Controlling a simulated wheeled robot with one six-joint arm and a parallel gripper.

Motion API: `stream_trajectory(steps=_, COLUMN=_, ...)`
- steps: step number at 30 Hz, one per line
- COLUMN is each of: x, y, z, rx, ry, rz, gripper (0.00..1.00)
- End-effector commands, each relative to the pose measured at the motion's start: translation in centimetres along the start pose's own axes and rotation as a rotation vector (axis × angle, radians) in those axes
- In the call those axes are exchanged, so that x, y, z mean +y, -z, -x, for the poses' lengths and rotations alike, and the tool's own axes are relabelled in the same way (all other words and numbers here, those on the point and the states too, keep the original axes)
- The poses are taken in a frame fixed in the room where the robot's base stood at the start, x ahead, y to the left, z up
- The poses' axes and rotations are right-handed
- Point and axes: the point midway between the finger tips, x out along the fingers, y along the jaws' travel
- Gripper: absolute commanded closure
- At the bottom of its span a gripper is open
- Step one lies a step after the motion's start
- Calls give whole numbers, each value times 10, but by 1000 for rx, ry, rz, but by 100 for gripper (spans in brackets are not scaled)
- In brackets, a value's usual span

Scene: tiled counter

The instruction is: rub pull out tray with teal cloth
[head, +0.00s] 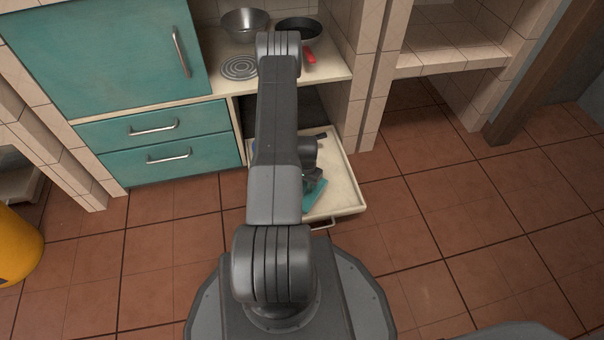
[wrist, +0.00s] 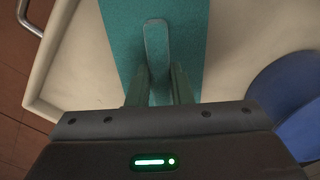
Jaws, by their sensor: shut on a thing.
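The pull-out tray (head: 346,186) is a cream, shallow tray extended from the lower cabinet, with a metal handle at its front. The teal cloth (head: 313,195) lies in the tray's front part, partly hidden by my arm. In the wrist view the teal cloth (wrist: 216,28) spreads under my gripper (wrist: 158,85), whose fingers are shut on a part of it. The tray's pale surface (wrist: 75,70) shows on both sides of the cloth. My gripper (head: 313,177) is low over the tray in the head view.
A blue round thing (wrist: 290,100) lies in the tray at the right of the wrist view. A metal bowl (head: 245,24), a black pan (head: 298,30) with a red handle and a coil burner (head: 239,68) are on the shelf above. Teal drawers (head: 168,154) stand left. Tiled floor right is clear.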

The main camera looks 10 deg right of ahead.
Motion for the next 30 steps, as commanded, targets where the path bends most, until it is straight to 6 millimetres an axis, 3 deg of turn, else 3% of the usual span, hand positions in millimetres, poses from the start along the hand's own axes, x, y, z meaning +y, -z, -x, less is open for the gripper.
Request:
stream_trajectory(steps=1, x=0, y=2, z=19, rx=4, ry=2, rz=-1, gripper=100)
stream_trajectory(steps=18, x=1, y=9, z=68, rx=1, ry=1, rz=5, gripper=100)
stream_trajectory(steps=30, x=1, y=11, z=76, rx=1, ry=0, rz=6, gripper=100)
